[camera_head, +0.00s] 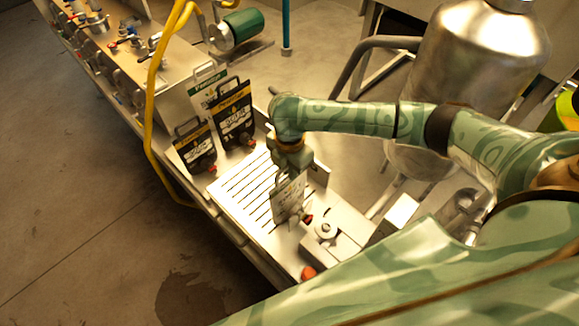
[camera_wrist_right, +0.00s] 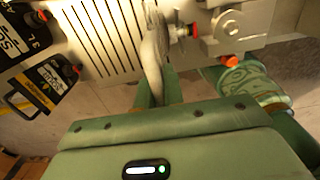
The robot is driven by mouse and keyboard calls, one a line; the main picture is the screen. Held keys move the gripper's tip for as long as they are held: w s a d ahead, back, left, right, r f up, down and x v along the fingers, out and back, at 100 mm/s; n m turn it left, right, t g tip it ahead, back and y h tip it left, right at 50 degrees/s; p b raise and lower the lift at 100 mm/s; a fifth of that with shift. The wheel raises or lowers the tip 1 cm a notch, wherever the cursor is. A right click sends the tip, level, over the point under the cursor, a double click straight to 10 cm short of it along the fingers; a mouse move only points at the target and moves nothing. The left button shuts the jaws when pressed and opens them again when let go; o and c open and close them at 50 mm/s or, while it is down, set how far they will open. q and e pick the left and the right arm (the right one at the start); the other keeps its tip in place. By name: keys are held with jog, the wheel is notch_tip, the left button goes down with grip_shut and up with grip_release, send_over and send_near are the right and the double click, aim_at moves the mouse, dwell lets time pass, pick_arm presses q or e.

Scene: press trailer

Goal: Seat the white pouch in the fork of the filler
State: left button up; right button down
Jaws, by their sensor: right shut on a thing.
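The white pouch (camera_head: 289,201) hangs upright below my right gripper (camera_head: 289,165), which is shut on its top handle. Its red-capped spout (camera_head: 308,219) points right, towards the filler (camera_head: 335,238), a metal block with a round knob. In the right wrist view the pouch (camera_wrist_right: 155,48) shows nearly edge-on, rising from between the fingers of the right gripper (camera_wrist_right: 157,92). There the red spout (camera_wrist_right: 194,30) is close to the left side of the filler (camera_wrist_right: 233,24). I cannot make out the fork or whether the spout touches it. My left gripper is not in view.
A slotted drain plate (camera_head: 240,189) lies under the pouch. Two black pouches (camera_head: 197,149) and a white-and-green pouch (camera_head: 208,83) stand at its far left. A large steel tank (camera_head: 478,62) stands behind my arm.

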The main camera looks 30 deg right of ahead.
jog(key=shift+f, duration=0.55)
jog(key=c, duration=1.4)
grip_release()
jog(key=shift+c, duration=0.2)
notch_tip(320, 180, up, 16)
jog(key=p, duration=0.3)
jog(key=shift+r, duration=0.15)
